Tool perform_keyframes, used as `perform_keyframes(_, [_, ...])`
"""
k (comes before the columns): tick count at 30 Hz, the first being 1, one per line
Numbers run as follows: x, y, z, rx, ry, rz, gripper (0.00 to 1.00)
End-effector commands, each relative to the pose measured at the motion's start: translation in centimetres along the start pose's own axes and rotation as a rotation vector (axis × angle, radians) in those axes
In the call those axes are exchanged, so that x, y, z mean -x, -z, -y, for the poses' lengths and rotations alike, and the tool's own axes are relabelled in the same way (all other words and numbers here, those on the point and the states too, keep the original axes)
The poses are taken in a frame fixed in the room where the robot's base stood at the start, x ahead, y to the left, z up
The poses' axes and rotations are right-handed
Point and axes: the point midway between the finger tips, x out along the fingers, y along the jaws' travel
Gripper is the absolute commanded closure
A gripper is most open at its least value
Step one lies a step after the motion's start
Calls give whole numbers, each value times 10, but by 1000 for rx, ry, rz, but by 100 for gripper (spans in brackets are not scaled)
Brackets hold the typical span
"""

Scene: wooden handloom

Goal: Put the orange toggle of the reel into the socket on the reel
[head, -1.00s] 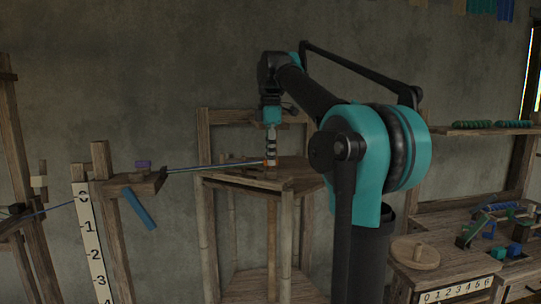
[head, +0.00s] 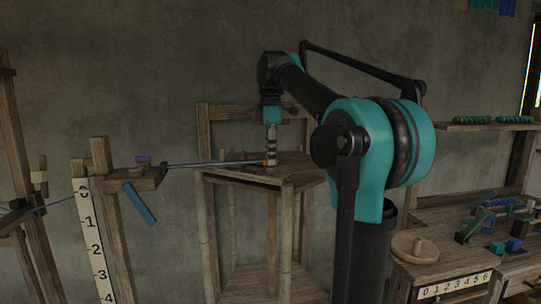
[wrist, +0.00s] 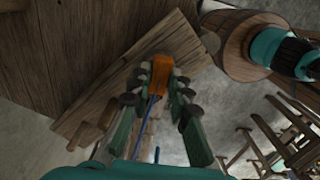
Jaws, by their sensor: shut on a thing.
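The orange toggle (wrist: 160,72) is between the fingertips of my gripper (wrist: 157,88) in the wrist view, and the gripper is shut on it. A blue cord trails from the toggle back between the fingers. In the head view my gripper (head: 271,155) points down just above the top of a wooden stand (head: 240,176), with the toggle (head: 269,163) showing as a small orange spot at its tip. The cord (head: 215,164) runs taut to the left, to a wooden bracket (head: 145,180). I cannot make out the reel's socket.
A post with a numbered scale (head: 88,225) stands at the left. A blue bar (head: 138,203) hangs from the bracket. At the right a bench holds a round wooden disc with a peg (head: 415,250) and several coloured blocks. A shelf (head: 480,126) is above it.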

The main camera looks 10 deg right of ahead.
Motion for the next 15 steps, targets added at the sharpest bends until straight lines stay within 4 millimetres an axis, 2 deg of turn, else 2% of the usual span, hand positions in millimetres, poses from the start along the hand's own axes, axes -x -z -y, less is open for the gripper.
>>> perform_keyframes(9, [0,0,0,0,0,0,95])
perform_keyframes(10, [0,0,0,0,0,0,81])
perform_keyframes(15, [0,0,0,0,0,0,60])
